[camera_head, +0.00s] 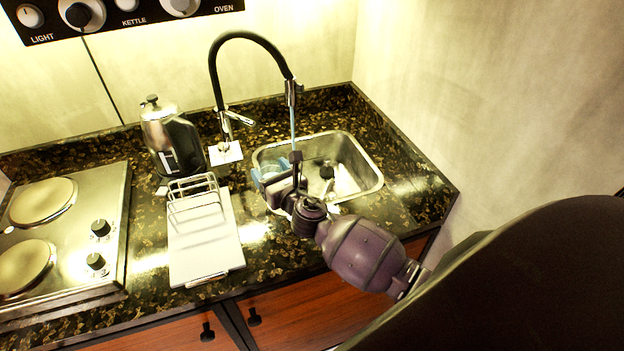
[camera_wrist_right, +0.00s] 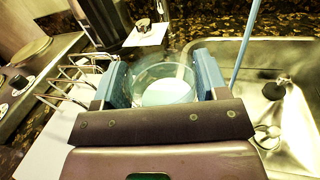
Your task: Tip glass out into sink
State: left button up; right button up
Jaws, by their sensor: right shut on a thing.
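A clear glass (camera_wrist_right: 165,72) is held between the blue finger pads of my right gripper (camera_wrist_right: 162,85) in the right wrist view. A pale round area shows inside the glass; I cannot tell whether it is liquid or the bottom. In the head view my right gripper (camera_head: 270,178) is over the left part of the steel sink (camera_head: 365,165), and it mostly hides the glass. I cannot tell the glass's exact tilt. My left gripper is not in view.
The black arched tap (camera_head: 250,38) stands behind the sink, with a thin pale-blue stream (camera_head: 292,120) below its spout. A white rack board (camera_head: 205,245), a metal kettle (camera_head: 170,138) and a hob (camera_head: 70,235) are to the left. The wall is close on the right.

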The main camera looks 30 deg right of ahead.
jog(key=shift+w+d+f, duration=0.35)
jog(key=shift+w+f, duration=0.25)
jog(key=shift+w, duration=0.25)
jog(key=shift+d, duration=0.1)
jog(key=shift+d+r+m, duration=0.3)
jog(key=shift+d+m, duration=0.4)
jog(key=shift+m, duration=0.3)
jog(key=shift+d+f+m+b, duration=0.3)
jog(key=shift+d+f+m, duration=0.1)
jog(key=shift+d+m, duration=0.4)
jog(key=shift+d+f+m+b, duration=0.3)
jog(key=shift+d+f+m, duration=0.15)
jog(key=shift+d+m, duration=0.3)
jog(key=shift+d+f+m+b, duration=0.3)
jog(key=shift+d+f+m, duration=0.1)
jog(key=shift+d+m, duration=0.4)
jog(key=shift+d+f+m, duration=0.15)
jog(key=shift+m, duration=0.1)
jog(key=shift+d+r+m+p, duration=0.2)
jog(key=shift+d+m+p, duration=0.2)
jog(key=shift+m, duration=0.5)
jog(key=shift+d+f+m+b, duration=0.15)
jog(key=shift+f+m+b, duration=0.15)
jog(key=shift+f+m, duration=0.45)
jog(key=shift+d+r+m+p, duration=0.2)
jog(key=shift+r+m+p, duration=0.2)
jog(key=shift+m, duration=0.65)
jog(key=shift+d+f+m+b, duration=0.3)
jog(key=shift+f+m, duration=0.3)
jog(key=shift+m, duration=0.3)
